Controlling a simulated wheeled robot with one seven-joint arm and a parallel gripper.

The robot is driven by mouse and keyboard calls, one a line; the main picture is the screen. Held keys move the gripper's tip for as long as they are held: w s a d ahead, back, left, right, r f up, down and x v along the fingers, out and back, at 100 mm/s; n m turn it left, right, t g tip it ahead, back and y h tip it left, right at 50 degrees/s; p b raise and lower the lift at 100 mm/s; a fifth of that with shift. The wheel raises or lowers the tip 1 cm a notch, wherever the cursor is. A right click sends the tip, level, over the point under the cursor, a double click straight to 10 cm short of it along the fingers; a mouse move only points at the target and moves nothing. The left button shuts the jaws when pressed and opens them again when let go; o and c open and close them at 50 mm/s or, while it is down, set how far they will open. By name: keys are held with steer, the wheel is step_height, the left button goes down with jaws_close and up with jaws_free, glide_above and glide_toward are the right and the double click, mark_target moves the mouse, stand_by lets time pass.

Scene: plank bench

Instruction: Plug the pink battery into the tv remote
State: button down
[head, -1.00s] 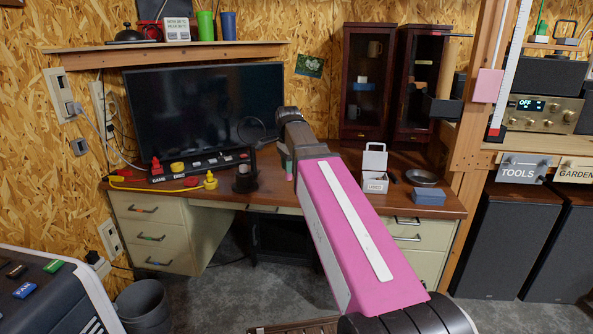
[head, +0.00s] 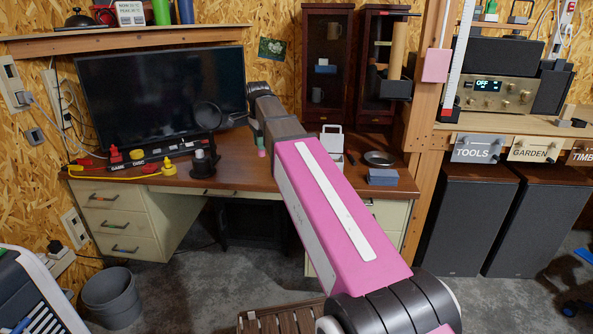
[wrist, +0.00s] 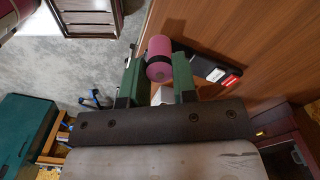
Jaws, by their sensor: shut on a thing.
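The pink battery (wrist: 158,46), with a dark band, sits between the green fingers of my gripper (wrist: 157,70) in the wrist view. My gripper is shut on it and holds it near the desk's edge. In the head view the battery (head: 262,153) shows as a small pink end below my gripper (head: 261,142), above the desk. A dark slim object with red and white marks (wrist: 213,67) lies on the wood to the right of the battery in the wrist view. I cannot tell whether it is the tv remote. Much of the desk behind my arm is hidden.
A white box (head: 331,147), blue box (head: 382,177) and dark bowl (head: 379,158) stand at the desk's right. A dark stand (head: 203,158), power strip (head: 150,159) and television (head: 160,97) are to the left. A grey bin (head: 110,297) stands on the floor.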

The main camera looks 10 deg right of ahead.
steer(key=w+d+f, duration=0.1)
steer(key=d+f, duration=0.1)
steer(key=d, duration=0.1)
steer(key=w+d+f, duration=0.1)
steer(key=d+f, duration=0.1)
steer(key=d, duration=0.1)
steer(key=w+d+f, duration=0.2)
steer(key=d, duration=0.2)
steer(key=shift+f, duration=2.25)
steer(key=shift+f, duration=0.2)
steer(key=c, duration=0.9)
jaws_free()
steer(key=shift+r, duration=0.15)
